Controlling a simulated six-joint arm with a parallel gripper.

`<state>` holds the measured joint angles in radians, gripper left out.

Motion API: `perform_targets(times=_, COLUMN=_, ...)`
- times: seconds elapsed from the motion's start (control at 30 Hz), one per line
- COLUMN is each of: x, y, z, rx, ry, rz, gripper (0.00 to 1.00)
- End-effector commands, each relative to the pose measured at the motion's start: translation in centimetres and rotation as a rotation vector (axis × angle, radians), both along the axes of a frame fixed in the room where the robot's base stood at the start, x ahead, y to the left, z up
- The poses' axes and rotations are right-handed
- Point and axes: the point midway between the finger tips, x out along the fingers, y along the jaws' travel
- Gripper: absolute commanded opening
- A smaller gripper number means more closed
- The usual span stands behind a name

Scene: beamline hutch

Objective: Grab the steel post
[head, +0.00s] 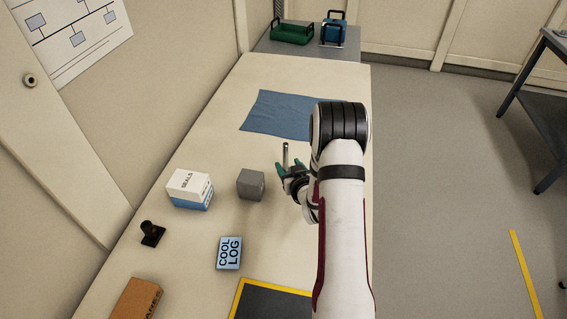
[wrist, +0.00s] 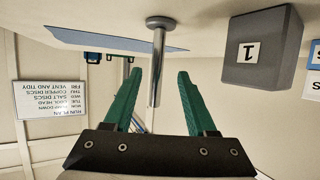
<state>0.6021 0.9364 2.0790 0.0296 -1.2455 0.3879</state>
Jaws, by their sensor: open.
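The steel post (head: 285,152) is a thin, bright metal rod standing on the pale table, just past my gripper's fingertips in the head view. In the wrist view, which is upside down, the steel post (wrist: 157,62) shows its round foot at the top and its shaft running down into the gap between the fingers. My gripper (head: 289,170) has green fingers and is open and empty. In the wrist view its fingertips (wrist: 158,74) lie on either side of the shaft, apart from it. How deep the post sits between them I cannot tell.
A grey block (head: 251,184) marked 1 stands left of my gripper, near a SEALS box (head: 190,188). A blue cloth (head: 280,115) lies behind the post. A COOL LOG box (head: 229,253), a black object (head: 152,233) and a yellow-edged dark mat (head: 268,301) are nearer.

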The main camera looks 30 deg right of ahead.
Motion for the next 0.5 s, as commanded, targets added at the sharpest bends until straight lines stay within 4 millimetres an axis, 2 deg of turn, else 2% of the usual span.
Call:
perform_targets(times=0.1, x=1.9, y=-0.5, z=-0.9, rx=-0.001, ry=0.0, rz=0.001, gripper=0.57)
perform_targets(times=0.27, x=3.4, y=-1.1, z=-1.5, rx=0.0, ry=0.001, rz=0.0, gripper=0.57)
perform_targets(times=0.5, x=7.0, y=-2.6, z=-3.0, rx=-0.001, ry=0.001, rz=0.003, gripper=0.57)
